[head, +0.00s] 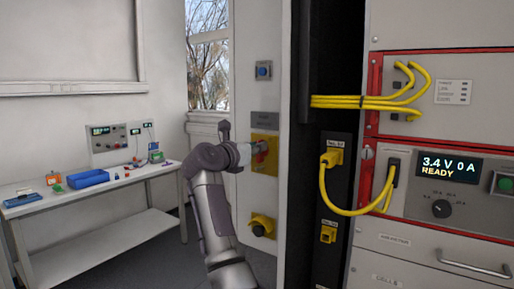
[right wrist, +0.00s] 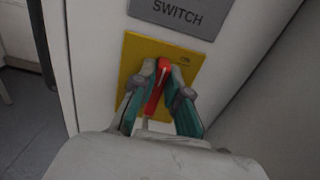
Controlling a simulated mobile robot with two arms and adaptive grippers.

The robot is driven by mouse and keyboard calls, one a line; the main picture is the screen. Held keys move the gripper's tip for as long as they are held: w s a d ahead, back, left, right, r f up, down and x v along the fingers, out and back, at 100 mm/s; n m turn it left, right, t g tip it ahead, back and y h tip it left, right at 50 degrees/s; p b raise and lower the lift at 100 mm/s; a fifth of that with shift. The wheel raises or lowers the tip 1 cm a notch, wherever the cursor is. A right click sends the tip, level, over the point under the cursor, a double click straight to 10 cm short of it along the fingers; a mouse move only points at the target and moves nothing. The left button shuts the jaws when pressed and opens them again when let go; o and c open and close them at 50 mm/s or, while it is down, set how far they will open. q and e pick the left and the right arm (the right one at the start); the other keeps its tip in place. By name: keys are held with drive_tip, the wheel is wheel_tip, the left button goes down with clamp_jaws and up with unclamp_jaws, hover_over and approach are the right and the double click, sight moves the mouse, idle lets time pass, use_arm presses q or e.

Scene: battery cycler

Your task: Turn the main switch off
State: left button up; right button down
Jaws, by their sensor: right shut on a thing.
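The main switch is a red handle (right wrist: 157,88) on a yellow plate (right wrist: 135,50), under a grey sign (right wrist: 180,12) reading "SWITCH". The handle stands roughly upright on the plate, with the small ON mark just right of its top end. My right gripper (right wrist: 160,95) has its teal-padded fingers closed on both sides of the handle. In the head view, my right gripper (head: 258,152) reaches the yellow plate (head: 265,138) on the pale panel, and the red handle is partly hidden by it. My left gripper is not in view.
A blue button box (head: 263,70) is above the switch, and a yellow-based knob (head: 262,226) is below it. Right of the panel stands a rack with yellow cables (head: 350,102) and a display (head: 449,166) reading 3.4 V 0 A READY. A workbench (head: 90,189) stands at left.

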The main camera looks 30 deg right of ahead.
drive_tip(key=shift+n, duration=0.4)
drive_tip(key=shift+w+a+f+n+p, duration=0.1)
drive_tip(key=shift+w+f+n+p, duration=0.15)
drive_tip(key=shift+n+p, duration=2.25)
drive_tip(key=shift+w+a+f+n+p, duration=0.2)
drive_tip(key=shift+n+p, duration=1.5)
drive_tip(key=shift+n, duration=1.6)
drive_tip(key=shift+w+a+f+n+p, duration=0.1)
drive_tip(key=shift+w+f+n+p, duration=0.2)
drive_tip(key=shift+n+p, duration=2.2)
drive_tip(key=shift+n+b, duration=0.4)
drive_tip(key=shift+n, duration=0.1)
drive_tip(key=c, duration=1.2)
unclamp_jaws()
drive_tip(key=shift+f, duration=0.1)
